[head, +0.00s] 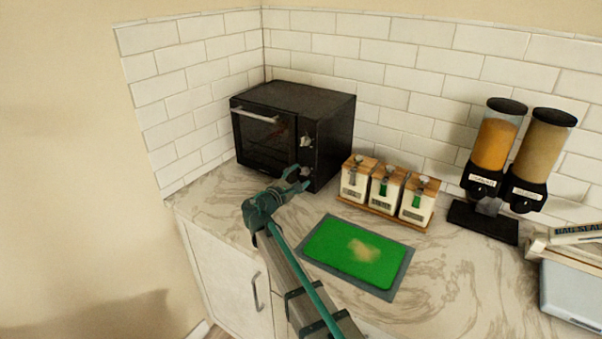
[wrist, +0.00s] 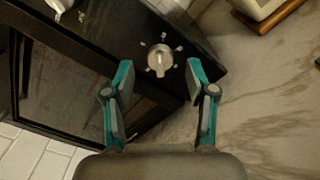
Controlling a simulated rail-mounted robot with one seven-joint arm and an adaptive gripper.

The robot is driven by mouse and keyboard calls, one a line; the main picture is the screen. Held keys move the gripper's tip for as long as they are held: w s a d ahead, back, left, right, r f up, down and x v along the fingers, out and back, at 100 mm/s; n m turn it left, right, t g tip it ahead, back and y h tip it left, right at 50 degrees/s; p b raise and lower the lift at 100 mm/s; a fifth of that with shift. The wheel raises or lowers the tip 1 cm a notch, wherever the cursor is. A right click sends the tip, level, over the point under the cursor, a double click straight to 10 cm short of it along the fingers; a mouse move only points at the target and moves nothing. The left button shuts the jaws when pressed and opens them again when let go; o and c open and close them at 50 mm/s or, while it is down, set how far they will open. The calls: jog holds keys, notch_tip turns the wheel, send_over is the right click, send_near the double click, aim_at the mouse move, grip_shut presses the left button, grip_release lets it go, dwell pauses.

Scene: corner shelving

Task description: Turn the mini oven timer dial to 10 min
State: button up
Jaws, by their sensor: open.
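The black mini oven (head: 332,128) stands in the corner of the counter, with its glass door (head: 262,138) shut. Two dials sit on the panel right of the door: an upper dial (head: 305,141) and a lower dial (head: 304,172). In the wrist view one silver dial (wrist: 159,58) with marks around it lies just ahead of and between my fingertips. Another dial (wrist: 59,5) is cut off at the top left. My gripper (wrist: 158,76) is open and empty, its fingers either side of the near dial and apart from it. In the head view my gripper (head: 297,182) is by the lower dial. The dial's markings are too small to read.
Three labelled containers (head: 384,190) stand on a wooden tray right of the oven. A green mat (head: 345,255) lies on the marble counter in front. Two dispensers (head: 510,155) stand farther right. Tiled walls (head: 190,95) close off the left and back.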

jog(key=shift+x, duration=0.8)
jog(key=shift+c, duration=0.2)
grip_shut()
jog(key=m+b, duration=0.2)
jog(key=b, duration=0.2)
jog(key=shift+b, duration=0.4)
jog(key=shift+o, duration=0.2)
grip_release()
jog(key=v, duration=1.2)
